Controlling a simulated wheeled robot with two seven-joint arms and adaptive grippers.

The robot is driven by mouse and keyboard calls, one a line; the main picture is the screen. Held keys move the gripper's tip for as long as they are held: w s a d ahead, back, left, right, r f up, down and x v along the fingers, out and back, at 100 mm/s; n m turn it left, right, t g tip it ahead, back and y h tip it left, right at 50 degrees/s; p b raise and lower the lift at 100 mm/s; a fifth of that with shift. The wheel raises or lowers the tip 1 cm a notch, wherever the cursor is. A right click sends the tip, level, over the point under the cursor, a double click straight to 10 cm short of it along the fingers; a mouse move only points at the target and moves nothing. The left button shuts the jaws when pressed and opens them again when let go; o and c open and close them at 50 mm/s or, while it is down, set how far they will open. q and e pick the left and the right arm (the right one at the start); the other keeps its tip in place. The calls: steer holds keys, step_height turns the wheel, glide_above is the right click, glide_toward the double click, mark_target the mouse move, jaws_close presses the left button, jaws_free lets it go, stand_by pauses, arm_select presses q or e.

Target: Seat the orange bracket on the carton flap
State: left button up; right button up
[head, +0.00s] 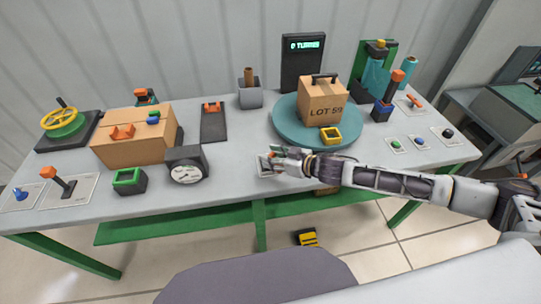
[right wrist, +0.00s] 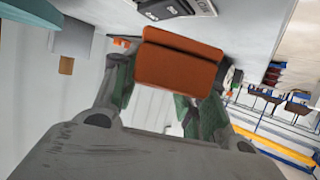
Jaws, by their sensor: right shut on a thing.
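An orange bracket-like piece (head: 122,132) sits on the upper front edge of the brown carton (head: 140,152) at the left. I cannot tell whether this block is a bracket or a handle. My left gripper is not in view.
A light plate (head: 264,167) lies at the right gripper.

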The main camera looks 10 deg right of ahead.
steer(key=shift+s+d+f+m+t+h, duration=0.4)
steer(key=shift+d+m+h, duration=0.25)
steer(key=shift+d, duration=0.2)
steer(key=shift+s+d+f+m+t+h, duration=0.25)
steer(key=shift+s+d+m+t+h, duration=0.15)
steer(key=shift+s+d+m+h, duration=0.25)
steer(key=shift+s+d+f+m+t+h, duration=0.4)
steer(key=shift+d+m+h, duration=0.3)
steer(key=shift+d, duration=0.3)
steer(key=shift+s+d+f+m+t+h, duration=0.2)
steer(key=shift+s+d+f+m+h, duration=0.25)
steer(key=shift+d+m+h, duration=0.4)
steer(key=shift+s+d+f+m+t+h, duration=0.2)
steer(key=shift+s+d+m+h, duration=0.45)
steer(key=shift+d+h, duration=0.35)
steer(key=shift+s+d+f+m+t+h, duration=0.2)
steer(key=shift+s+d+f+m+h, duration=0.2)
steer(key=shift+d+m+h, duration=0.55)
steer(key=shift+a+y, duration=0.15)
steer(key=shift+y, duration=0.15)
steer(key=shift+d, duration=0.35)
